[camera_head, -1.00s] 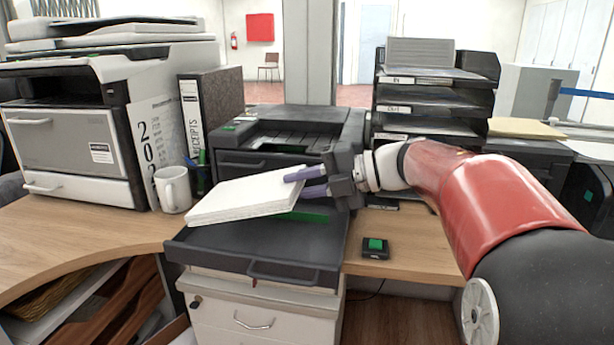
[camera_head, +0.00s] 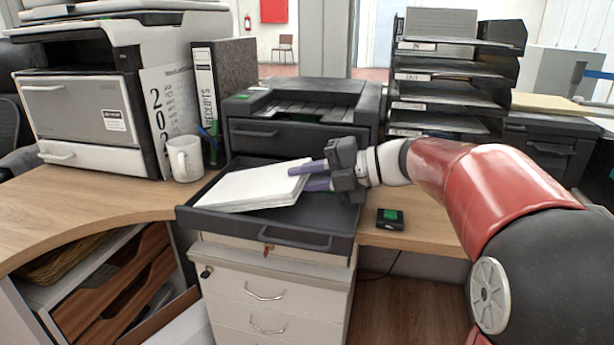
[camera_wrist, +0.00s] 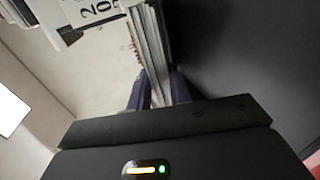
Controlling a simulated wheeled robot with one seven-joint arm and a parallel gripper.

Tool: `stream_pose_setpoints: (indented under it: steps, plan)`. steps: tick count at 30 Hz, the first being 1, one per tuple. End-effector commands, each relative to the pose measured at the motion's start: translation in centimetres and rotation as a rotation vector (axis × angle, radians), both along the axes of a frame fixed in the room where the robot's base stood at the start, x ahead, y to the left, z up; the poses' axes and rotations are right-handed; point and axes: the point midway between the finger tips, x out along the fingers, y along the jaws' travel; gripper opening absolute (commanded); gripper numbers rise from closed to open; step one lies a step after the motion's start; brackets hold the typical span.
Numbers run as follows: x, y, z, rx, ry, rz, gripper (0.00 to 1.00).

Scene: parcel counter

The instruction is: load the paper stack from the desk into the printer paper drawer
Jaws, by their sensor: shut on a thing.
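The white paper stack (camera_head: 250,186) is at the open drawer of the black printer (camera_head: 300,110). It lies nearly flat, within the outline of the dark paper drawer (camera_head: 310,222), slightly tilted. Whether it touches the drawer floor is unclear. My gripper (camera_head: 312,175) is shut on the stack's right edge, with one purple finger above and one below. In the wrist view the fingers (camera_wrist: 158,92) pinch the stack (camera_wrist: 150,50) edge-on, and the dark drawer surface fills the right side. The drawer is pulled out toward the front over a white cabinet.
A white mug (camera_head: 185,158) and a receipts binder (camera_head: 225,90) stand left of the printer. A larger printer (camera_head: 85,110) is farther left. A small black box with a green top (camera_head: 389,218) lies on the desk at right. Stacked trays (camera_head: 450,85) stand behind my arm.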

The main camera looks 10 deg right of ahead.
Motion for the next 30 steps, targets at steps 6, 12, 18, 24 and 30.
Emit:
stream_pose_setpoints:
  steps: [6, 12, 18, 24, 30]
  plan:
    - [0.01, 0.03, 0.11, 0.001, -0.002, -0.001, 0.0]
    - [0.01, 0.02, 0.1, 0.001, -0.002, -0.001, 0.38]
    - [0.01, 0.01, 0.07, 0.001, -0.002, -0.001, 0.45]
    - [0.02, -0.01, -0.05, -0.001, 0.001, 0.0, 0.45]
    - [0.01, -0.01, 0.0, 0.0, 0.0, -0.001, 0.45]
